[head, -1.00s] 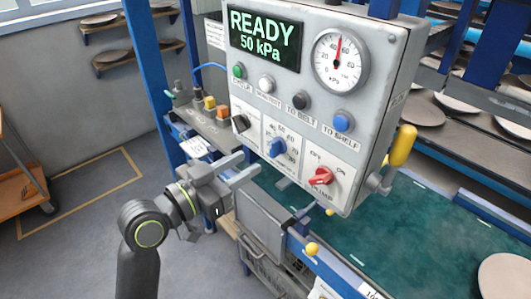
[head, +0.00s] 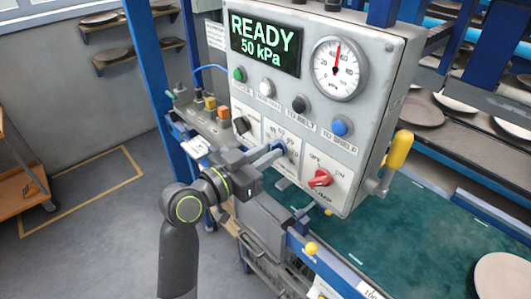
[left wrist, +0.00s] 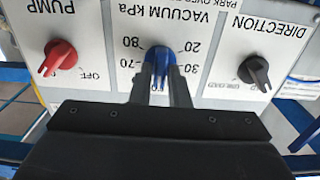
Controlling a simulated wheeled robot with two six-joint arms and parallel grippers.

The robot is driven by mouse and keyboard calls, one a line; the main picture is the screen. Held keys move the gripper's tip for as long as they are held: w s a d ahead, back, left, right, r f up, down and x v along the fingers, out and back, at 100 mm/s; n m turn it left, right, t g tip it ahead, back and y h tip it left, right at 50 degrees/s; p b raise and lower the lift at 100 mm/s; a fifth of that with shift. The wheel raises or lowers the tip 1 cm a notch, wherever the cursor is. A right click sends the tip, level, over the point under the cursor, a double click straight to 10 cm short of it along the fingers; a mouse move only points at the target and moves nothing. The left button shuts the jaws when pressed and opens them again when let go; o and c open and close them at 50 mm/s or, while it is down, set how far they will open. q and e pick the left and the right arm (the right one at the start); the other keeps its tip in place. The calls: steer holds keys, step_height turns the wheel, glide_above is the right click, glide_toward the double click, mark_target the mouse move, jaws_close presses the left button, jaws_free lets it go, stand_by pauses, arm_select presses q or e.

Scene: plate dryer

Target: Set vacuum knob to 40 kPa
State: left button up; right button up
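The blue vacuum knob (left wrist: 159,60) shows upside down in the wrist view, its pointer towards the bottom, where the scale number is partly hidden. My left gripper (left wrist: 158,80) is at the knob, one finger on each side of it; the fingers look apart, and I cannot tell if they touch it. In the head view the knob (head: 279,145) is partly hidden behind my left gripper (head: 268,156). The display (head: 265,44) reads READY 50 kPa. The gauge (head: 339,68) needle points almost straight up. My right gripper is not in view.
The red pump knob (head: 319,179) is right of the vacuum knob, and the black direction knob (head: 242,125) is left of it. Several push buttons sit above. A yellow-handled lever (head: 399,150) stands out from the box's right side.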

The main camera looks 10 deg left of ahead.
arm_select(q)
jaws_close()
steer(key=shift+r+n+p, duration=0.1)
steer(key=shift+n+p, duration=1)
steer(key=shift+n, duration=0.5)
steer(key=shift+a+n+p, duration=0.1)
steer(key=shift+n+p, duration=1.3)
steer(key=shift+n, duration=0.8)
steer(key=shift+o, duration=2.3)
jaws_free()
